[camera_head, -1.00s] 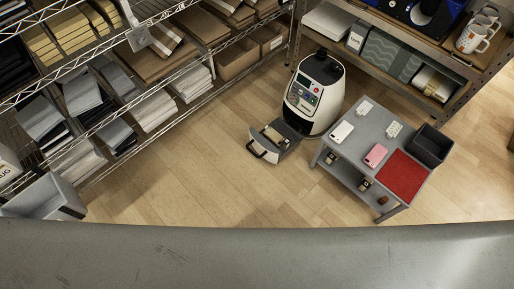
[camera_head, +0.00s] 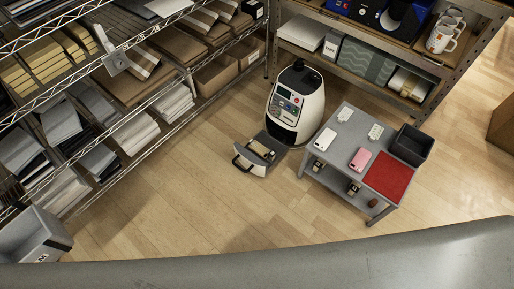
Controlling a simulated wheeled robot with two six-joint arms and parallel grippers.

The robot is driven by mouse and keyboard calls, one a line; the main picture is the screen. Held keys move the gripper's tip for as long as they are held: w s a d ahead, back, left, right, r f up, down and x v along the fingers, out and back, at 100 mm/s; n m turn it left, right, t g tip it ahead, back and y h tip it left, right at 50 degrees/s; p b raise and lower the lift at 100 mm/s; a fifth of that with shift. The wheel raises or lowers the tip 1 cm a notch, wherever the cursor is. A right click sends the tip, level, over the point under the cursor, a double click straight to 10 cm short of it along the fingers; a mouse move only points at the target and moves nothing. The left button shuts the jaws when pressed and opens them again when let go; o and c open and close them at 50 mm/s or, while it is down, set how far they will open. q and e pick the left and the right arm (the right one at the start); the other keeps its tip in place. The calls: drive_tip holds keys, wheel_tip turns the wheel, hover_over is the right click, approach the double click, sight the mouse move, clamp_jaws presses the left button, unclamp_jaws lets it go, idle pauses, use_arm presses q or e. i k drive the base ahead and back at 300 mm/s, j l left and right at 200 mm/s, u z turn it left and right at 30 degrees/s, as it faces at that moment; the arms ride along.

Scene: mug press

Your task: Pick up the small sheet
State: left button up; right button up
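I cannot tell which item is the small sheet. Flat stacks that look like paper or sheets lie on the wire rack at the left: a white stack (camera_head: 135,133), a smaller white stack (camera_head: 173,103), a grey stack (camera_head: 61,122) and yellowish stacks (camera_head: 76,52). Neither of my grippers is in view, so their state does not show.
A grey table (camera_head: 338,152) carries phones, a red mat (camera_head: 389,176) and a dark bin (camera_head: 411,146). A white rounded machine (camera_head: 296,105) has its drawer (camera_head: 262,152) open. A grey bin (camera_head: 30,232) is lower left. Wooden floor (camera_head: 200,205) is clear. A curved grey surface crosses the bottom.

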sight(258, 147)
drive_tip(key=i+j+z, duration=0.35)
drive_tip(key=i+j, duration=0.95)
drive_tip(key=j, duration=0.15)
